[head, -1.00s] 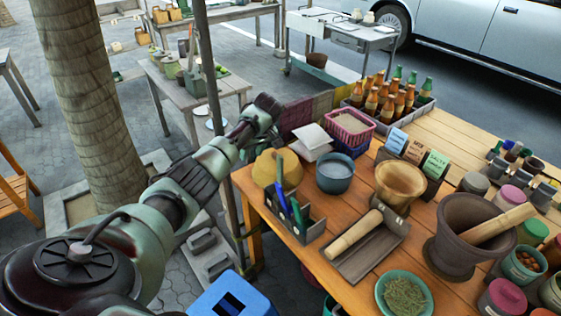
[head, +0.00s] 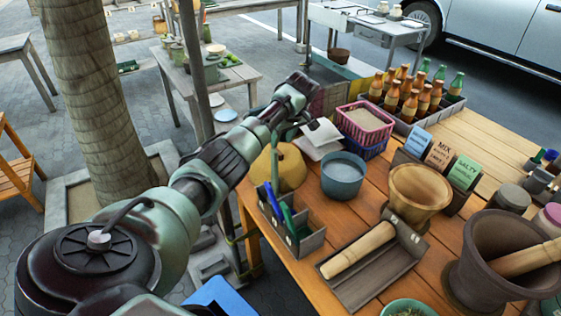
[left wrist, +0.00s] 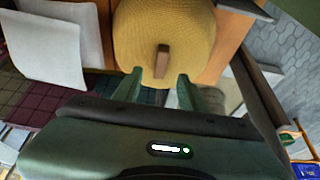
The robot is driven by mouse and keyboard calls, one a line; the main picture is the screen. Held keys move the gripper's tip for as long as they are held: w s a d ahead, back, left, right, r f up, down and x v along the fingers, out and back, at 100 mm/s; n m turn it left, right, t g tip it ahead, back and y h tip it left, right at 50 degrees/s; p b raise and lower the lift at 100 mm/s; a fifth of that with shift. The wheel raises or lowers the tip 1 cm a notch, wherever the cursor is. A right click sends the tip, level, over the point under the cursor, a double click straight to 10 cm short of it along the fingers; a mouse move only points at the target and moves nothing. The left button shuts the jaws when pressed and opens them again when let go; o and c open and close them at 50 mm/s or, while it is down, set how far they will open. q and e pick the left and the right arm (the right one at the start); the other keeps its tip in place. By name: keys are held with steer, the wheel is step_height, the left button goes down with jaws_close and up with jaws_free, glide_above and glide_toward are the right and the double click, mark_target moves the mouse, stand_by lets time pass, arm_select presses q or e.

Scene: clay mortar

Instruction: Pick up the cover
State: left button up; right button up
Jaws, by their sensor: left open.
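The cover (head: 287,170) is a yellow woven dome at the table's left edge, beside the pen holder. In the left wrist view the cover (left wrist: 150,25) has a small brown handle (left wrist: 162,62) on top. My right gripper is not in view.
White sheets (head: 320,140) and a pink basket (head: 365,125) lie close by the cover. A blue-grey bowl (head: 343,178) stands to its right, a pen holder (head: 292,232) in front. A pole (head: 197,85) rises just beyond the table's left edge.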

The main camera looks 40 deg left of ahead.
mark_target(278, 149)
arm_select(q)
steer(key=shift+s+a+f, duration=0.1)
steer(key=shift+a+f, duration=0.15)
steer(key=shift+f, duration=0.25)
steer(key=shift+s+a+f, duration=0.1)
steer(key=shift+a+f, duration=0.15)
steer(key=shift+f, duration=0.2)
steer(key=x, duration=0.3)
steer(key=shift+w+f, duration=0.25)
steer(key=shift+w, duration=0.05)
steer(key=shift+a+f, duration=0.2)
steer(key=shift+f, duration=0.2)
jaws_close()
